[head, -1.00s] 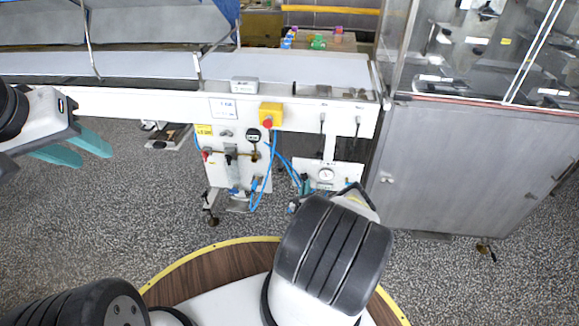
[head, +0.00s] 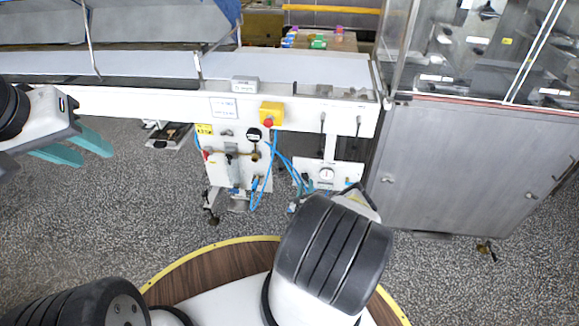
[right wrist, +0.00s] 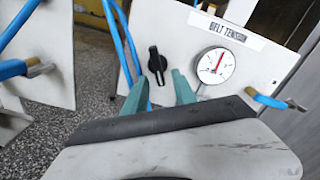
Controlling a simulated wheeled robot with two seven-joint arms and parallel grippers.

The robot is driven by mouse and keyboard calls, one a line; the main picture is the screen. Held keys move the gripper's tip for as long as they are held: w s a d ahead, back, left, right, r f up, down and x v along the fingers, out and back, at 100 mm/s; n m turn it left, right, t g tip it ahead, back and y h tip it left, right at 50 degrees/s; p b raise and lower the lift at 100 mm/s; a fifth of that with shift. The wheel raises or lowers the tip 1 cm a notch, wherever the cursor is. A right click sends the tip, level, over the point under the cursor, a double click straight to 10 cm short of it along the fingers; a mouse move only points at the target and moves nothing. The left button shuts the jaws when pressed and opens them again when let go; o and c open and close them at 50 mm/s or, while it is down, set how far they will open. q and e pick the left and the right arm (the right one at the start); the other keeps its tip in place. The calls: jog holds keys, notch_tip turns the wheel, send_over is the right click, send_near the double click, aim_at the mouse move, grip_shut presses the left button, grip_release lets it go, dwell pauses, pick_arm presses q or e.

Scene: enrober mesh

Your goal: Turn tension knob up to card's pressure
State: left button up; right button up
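The black tension knob (right wrist: 157,64) is on a white panel (right wrist: 185,30) in the right wrist view, its pointer ridge close to upright. Right of it is a round gauge (right wrist: 215,66) with a red needle pointing up and slightly right, under a "BELT TENSION" label (right wrist: 226,30). The gauge also shows in the head view (head: 326,174). My right gripper (right wrist: 158,92) is open, its teal fingertips just below and either side of the knob. Contact is not visible. A white card (head: 223,108) is on the machine's front, its writing too small to read. My left gripper (head: 80,146) is open and empty, at far left.
A blue hose (right wrist: 124,45) runs left of the knob, and a brass fitting with blue hose (right wrist: 265,98) is at the panel's right. A yellow box with red button (head: 271,115) is on the machine's rail. A grey cabinet (head: 460,170) stands right.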

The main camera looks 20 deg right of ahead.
jog(key=v, duration=0.7)
jog(key=shift+s+a, duration=0.2)
jog(key=shift+s, duration=0.05)
